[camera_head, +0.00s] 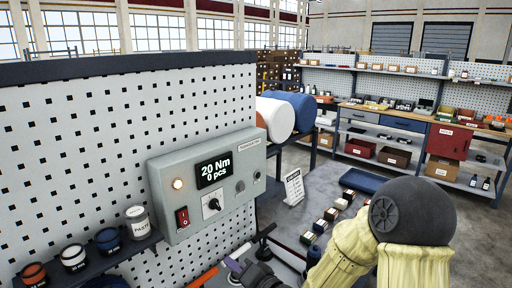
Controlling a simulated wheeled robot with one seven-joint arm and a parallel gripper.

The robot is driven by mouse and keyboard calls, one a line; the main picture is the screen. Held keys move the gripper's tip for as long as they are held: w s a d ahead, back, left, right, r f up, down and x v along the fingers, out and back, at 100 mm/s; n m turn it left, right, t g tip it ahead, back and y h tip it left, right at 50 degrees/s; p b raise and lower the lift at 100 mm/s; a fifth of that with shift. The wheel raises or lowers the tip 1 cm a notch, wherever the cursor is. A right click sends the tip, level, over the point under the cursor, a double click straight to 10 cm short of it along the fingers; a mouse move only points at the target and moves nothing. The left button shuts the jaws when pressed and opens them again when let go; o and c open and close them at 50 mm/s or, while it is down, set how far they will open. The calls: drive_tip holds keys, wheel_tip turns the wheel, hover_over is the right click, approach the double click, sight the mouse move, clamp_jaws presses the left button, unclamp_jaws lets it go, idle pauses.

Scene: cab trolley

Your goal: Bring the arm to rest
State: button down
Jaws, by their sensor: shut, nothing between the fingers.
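My arm shows at the lower right. Its dark grey rounded joint and cream-coloured links are bent, and the links run out of the bottom edge. I cannot make out my gripper in this view. Nothing in view shows the arm holding anything.
A grey pegboard (85,130) fills the left, with a control box (245,188) reading "20 Nm 0 pcs". Several small jars, one a white jar (137,222), stand on a shelf below. Dark and purple items (255,272) lie low in the middle. Shelving stands behind at the right.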

drive_tip(key=s+d+f+n+g+h, duration=0.1)
drive_tip(key=d+f+n+g+h, duration=0.1)
drive_tip(key=d+f+h, duration=0.4)
drive_tip(key=s+d+f+n+g+h, duration=0.1)
drive_tip(key=s+d+g+h, duration=0.15)
drive_tip(key=d, duration=0.55)
drive_tip(key=s+d+n+g+h, duration=0.1)
drive_tip(key=s+d+g+h, duration=0.2)
drive_tip(key=s+d, duration=0.4)
drive_tip(key=s+g, duration=0.1)
drive_tip(key=s, duration=0.2)
drive_tip(key=shift+s+d+r+g, duration=0.15)
drive_tip(key=shift+s+r+g, duration=0.1)
drive_tip(key=shift+s+g, duration=0.1)
idle(0.4)
